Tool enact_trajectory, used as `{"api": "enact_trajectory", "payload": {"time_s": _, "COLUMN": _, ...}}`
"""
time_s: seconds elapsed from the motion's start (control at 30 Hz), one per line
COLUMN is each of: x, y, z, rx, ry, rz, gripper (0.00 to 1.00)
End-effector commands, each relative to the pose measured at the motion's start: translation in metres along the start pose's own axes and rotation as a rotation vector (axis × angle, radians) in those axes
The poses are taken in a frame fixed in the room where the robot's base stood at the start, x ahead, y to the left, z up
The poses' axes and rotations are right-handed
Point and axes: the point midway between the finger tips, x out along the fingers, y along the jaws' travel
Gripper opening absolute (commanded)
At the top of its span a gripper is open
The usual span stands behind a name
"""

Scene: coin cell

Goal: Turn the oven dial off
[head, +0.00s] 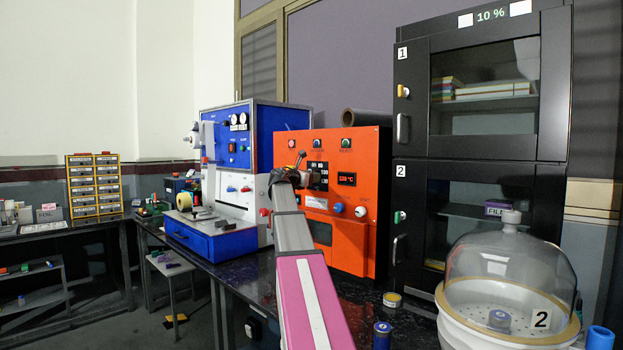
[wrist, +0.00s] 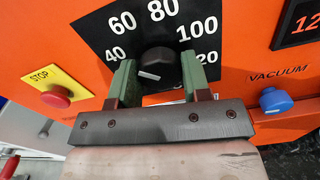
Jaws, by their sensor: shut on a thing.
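The orange oven (head: 345,140) stands on the dark bench in the middle of the head view. Its black dial (wrist: 158,58) sits on a black scale plate (wrist: 100,32) marked 40 to 120 in the wrist view. A short white mark shows on the lower part of the dial. My gripper (wrist: 157,66) has its two green fingers on either side of the dial, shut on it. In the head view my gripper (head: 302,172) is at the oven's front and hides the dial.
In the wrist view, a red stop button (wrist: 56,96) is left of the dial and a blue vacuum knob (wrist: 275,100) is right. A black cabinet (head: 412,140) stands right of the oven, a glass-domed vessel (head: 510,260) in front. A blue-and-white machine (head: 280,130) stands left.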

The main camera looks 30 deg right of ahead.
Motion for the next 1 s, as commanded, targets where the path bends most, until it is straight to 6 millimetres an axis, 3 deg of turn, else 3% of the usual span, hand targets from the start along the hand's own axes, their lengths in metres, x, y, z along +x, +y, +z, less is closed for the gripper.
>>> {"api": "enact_trajectory", "payload": {"time_s": 1.0, "x": -0.0005, "y": 0.0, "z": -0.0018, "rx": -0.93, "ry": 0.003, "rz": 0.0, "gripper": 0.2}}
